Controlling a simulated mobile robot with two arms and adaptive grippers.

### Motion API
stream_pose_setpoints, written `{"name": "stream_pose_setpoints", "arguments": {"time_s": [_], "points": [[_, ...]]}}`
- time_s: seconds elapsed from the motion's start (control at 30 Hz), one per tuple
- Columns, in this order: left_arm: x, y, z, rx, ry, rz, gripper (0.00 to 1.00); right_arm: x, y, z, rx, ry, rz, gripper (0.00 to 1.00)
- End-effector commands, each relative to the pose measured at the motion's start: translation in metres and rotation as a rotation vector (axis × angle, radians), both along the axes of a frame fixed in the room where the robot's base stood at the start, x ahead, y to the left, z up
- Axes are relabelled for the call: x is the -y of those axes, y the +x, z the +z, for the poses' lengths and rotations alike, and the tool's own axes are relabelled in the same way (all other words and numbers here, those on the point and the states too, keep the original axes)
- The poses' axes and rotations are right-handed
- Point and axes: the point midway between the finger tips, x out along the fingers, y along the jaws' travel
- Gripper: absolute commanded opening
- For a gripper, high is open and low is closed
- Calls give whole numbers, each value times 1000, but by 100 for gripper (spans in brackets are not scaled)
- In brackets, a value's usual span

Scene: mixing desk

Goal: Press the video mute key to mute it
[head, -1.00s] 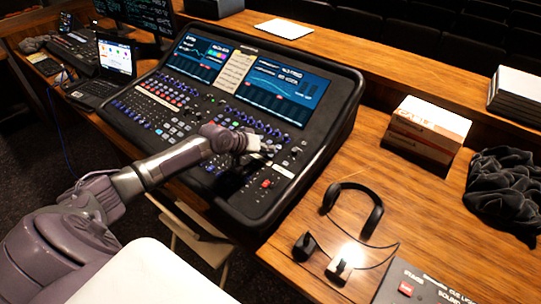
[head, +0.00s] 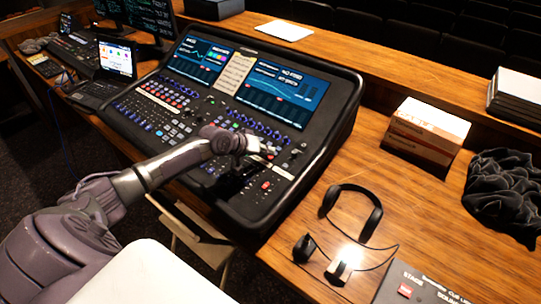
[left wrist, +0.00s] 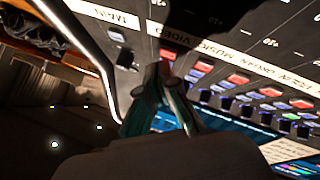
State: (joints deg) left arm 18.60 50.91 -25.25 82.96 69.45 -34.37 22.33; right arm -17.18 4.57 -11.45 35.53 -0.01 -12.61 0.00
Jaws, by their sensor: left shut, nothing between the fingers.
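The mixing desk (head: 215,125) stands on the wooden table with its two screens at the back. In the left wrist view a label strip (left wrist: 212,46) bears words including VIDEO and MUSIC. A red key (left wrist: 167,55) lies beside the VIDEO word, right at my fingertips. My left gripper (head: 264,156) is over the right part of the desk; in the left wrist view its fingertips (left wrist: 164,68) are together and empty. They partly cover the red key; I cannot tell whether they touch it or whether it is pressed. My right gripper is out of view.
Several red and blue keys (left wrist: 238,79) sit close beside the fingertips. A headset (head: 372,212), a brown box (head: 428,130) and a dark cloth (head: 503,190) lie on the table at the right. A laptop (head: 112,65) stands left of the desk.

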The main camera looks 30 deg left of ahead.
Motion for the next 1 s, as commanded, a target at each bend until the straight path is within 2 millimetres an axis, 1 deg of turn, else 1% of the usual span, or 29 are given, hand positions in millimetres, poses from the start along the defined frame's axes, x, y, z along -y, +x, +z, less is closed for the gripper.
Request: {"name": "stream_pose_setpoints", "arguments": {"time_s": [0.03, 0.07, 0.47, 0.57, 0.9, 1.0], "points": [[0, 0, 5, 0, 0, 0, 0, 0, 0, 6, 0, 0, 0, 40], [0, -1, 6, -1, 0, -1, 0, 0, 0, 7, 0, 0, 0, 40], [0, -1, 7, 0, 0, 0, 0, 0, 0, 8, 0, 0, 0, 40], [0, -1, 15, 0, 0, 0, 0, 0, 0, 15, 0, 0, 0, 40], [0, -5, 50, -1, 1, -1, 0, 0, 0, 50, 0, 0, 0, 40], [0, -6, 56, 0, 1, -1, 0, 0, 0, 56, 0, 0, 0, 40]]}}
